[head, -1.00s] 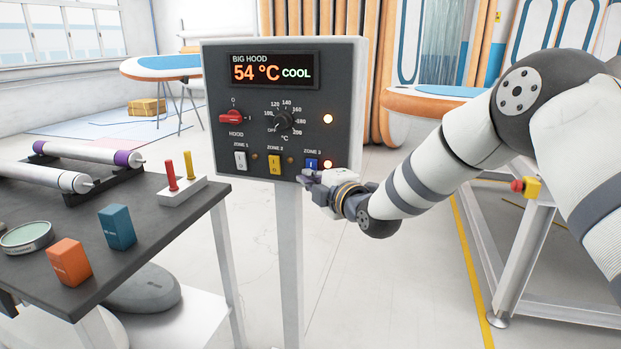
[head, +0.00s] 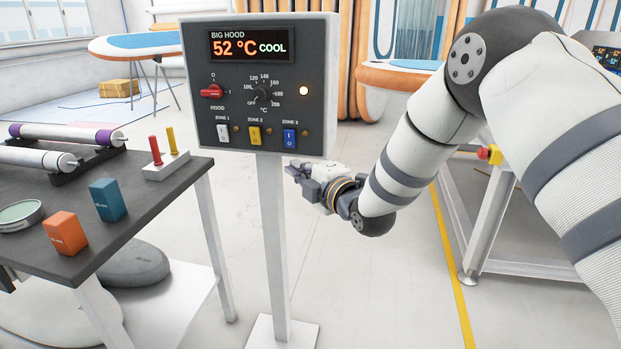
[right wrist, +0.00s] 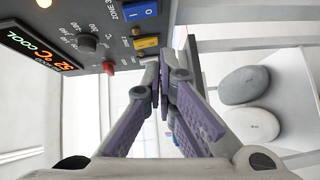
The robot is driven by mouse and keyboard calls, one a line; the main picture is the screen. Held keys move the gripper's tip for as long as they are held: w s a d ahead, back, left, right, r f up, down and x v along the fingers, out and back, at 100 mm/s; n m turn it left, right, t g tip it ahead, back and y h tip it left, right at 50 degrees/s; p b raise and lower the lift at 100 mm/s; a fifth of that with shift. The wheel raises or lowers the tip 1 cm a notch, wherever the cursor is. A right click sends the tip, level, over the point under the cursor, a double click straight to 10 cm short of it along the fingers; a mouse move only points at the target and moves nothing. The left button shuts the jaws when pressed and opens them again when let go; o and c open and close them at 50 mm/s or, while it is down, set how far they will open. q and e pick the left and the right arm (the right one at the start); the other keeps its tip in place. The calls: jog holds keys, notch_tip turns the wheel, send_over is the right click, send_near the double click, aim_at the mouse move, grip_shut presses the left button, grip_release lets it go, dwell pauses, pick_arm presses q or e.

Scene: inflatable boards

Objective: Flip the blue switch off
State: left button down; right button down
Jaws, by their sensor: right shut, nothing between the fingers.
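The blue switch (head: 289,138) is a rocker marked I and O under the ZONE 3 label, at the lower right of the control panel (head: 197,90). The small lamp to its right is dark, like those by the white and yellow switches. The blue switch also shows in the right wrist view (right wrist: 141,11), at the top. My right gripper (head: 290,170) is shut and empty, below the panel's lower right edge and apart from the blue switch. Its fingertips (right wrist: 162,77) meet in the right wrist view. My left gripper is out of view.
The panel has a white switch (head: 222,134), a yellow switch (head: 254,136), a red knob (head: 211,92) and a dial (head: 262,94). Its display (head: 250,47) reads 52 °C COOL. A dark table (head: 150,205) stands at left. Floor right of the post is open.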

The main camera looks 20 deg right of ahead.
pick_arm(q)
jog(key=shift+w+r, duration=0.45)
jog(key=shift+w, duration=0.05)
pick_arm(e)
jog(key=v, duration=0.4)
jog(key=shift+s+f, duration=0.15)
jog(key=shift+f, duration=0.25)
jog(key=s+f+m+g+h, duration=0.1)
jog(key=s+f+m+g, duration=0.35)
jog(key=s+f, duration=0.55)
jog(key=s+f+m+g+h, duration=0.1)
jog(key=s+f+m+g, duration=0.5)
jog(key=f, duration=0.7)
jog(key=s+f+m+g, duration=0.2)
jog(key=s+m, duration=0.1)
jog(key=s, duration=0.8)
jog(key=s+f+m+g, duration=0.3)
jog(key=s, duration=0.8)
jog(key=s+f+m+g+h, duration=0.1)
jog(key=s+f+m+g, duration=0.2)
jog(key=s, duration=0.9)
jog(key=shift+d+f, duration=0.15)
jog(key=shift+d, duration=0.2)
